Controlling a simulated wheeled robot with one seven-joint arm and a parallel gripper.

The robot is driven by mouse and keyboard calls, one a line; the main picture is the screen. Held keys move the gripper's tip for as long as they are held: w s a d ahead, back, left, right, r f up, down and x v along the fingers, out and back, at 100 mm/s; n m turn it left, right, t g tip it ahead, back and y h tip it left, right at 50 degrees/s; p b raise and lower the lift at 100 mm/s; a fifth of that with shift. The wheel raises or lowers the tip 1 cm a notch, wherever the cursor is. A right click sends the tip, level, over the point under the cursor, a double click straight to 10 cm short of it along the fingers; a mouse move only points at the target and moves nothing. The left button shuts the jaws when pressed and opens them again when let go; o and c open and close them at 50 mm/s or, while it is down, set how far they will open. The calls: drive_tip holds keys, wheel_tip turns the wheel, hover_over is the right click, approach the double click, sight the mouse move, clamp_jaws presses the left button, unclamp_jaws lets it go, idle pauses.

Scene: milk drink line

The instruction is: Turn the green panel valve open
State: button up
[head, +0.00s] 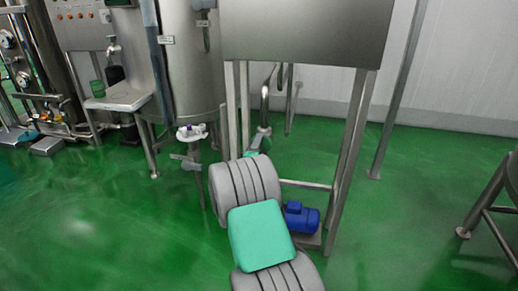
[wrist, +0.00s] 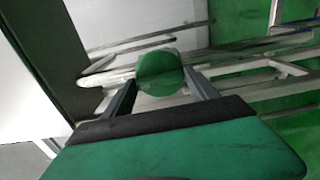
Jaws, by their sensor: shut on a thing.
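The green panel valve shows in the wrist view as a round green knob (wrist: 159,73), with a pale metal bar behind it. My gripper (wrist: 160,84) has one dark finger on each side of the knob and is shut on it. The contact points are partly hidden at the knob's lower edge. How far the valve is turned cannot be told. In the head view my arm reaches toward the steel frame and hides most of the gripper and the knob. Only a small green patch shows above the arm, and I cannot tell what it belongs to.
A large steel panel (head: 305,32) on legs stands above my reach. A steel tank (head: 192,70) with a small valve (head: 190,160) stands left of it. A blue motor (head: 301,218) sits low at the right. Open green floor (head: 420,200) lies to the right.

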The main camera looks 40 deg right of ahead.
drive_tip(key=o, duration=1.2)
drive_tip(key=shift+o, duration=0.2)
drive_tip(key=shift+a, duration=0.1)
drive_tip(key=v, duration=0.7)
drive_tip(key=shift+s+a, duration=0.25)
drive_tip(key=shift+a, duration=0.05)
